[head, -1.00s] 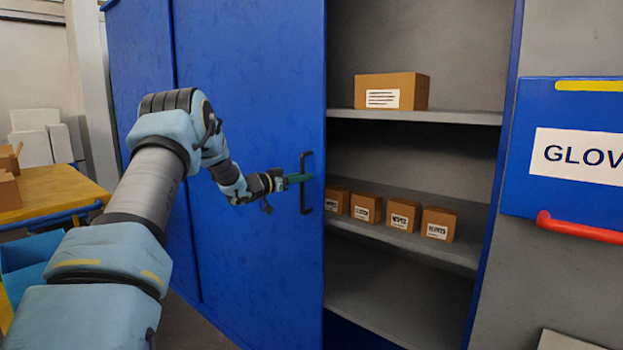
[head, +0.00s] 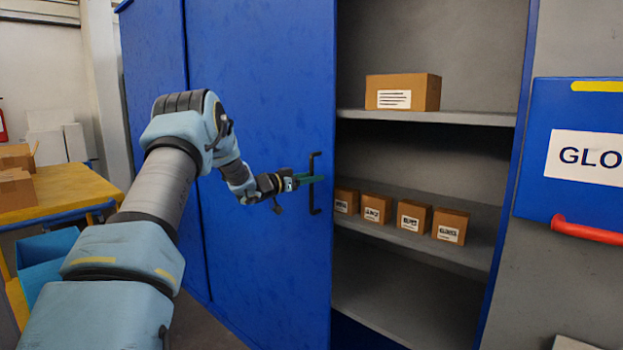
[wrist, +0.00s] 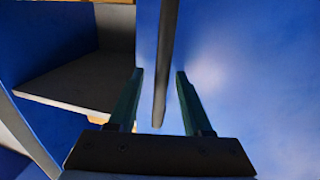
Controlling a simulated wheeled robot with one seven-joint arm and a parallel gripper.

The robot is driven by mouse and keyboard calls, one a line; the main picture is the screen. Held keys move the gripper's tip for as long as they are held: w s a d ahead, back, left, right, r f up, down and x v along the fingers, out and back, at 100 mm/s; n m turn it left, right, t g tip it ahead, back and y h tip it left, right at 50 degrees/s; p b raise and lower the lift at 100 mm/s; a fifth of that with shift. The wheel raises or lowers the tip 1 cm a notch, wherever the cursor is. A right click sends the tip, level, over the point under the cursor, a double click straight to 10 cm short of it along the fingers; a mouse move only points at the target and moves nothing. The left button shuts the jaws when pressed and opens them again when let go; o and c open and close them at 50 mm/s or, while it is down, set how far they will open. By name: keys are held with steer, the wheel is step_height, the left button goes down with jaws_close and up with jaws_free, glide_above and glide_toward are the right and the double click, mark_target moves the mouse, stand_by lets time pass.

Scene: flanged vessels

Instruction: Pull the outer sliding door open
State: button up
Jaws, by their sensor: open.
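The outer sliding door (head: 262,120) is a tall blue panel. It covers the left part of the cabinet, and the right part stands open. A dark upright bar handle (head: 315,205) is fixed near the door's right edge. My gripper (head: 319,179) is open at the handle's mid height, its fingers pointing right across it in the head view. In the wrist view, the two green fingers (wrist: 159,76) stand on either side of the dark handle bar (wrist: 166,50), with a gap visible on both sides. I see no finger closed on the bar.
Inside the cabinet, a labelled box (head: 402,92) sits on the upper shelf and several small boxes (head: 414,216) on the shelf below. A yellow table (head: 75,186) with boxes is at the left.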

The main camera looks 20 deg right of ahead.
steer(key=b+v, duration=0.3)
steer(key=v, duration=0.7)
steer(key=shift+s+a, duration=0.15)
steer(key=shift+a, duration=0.15)
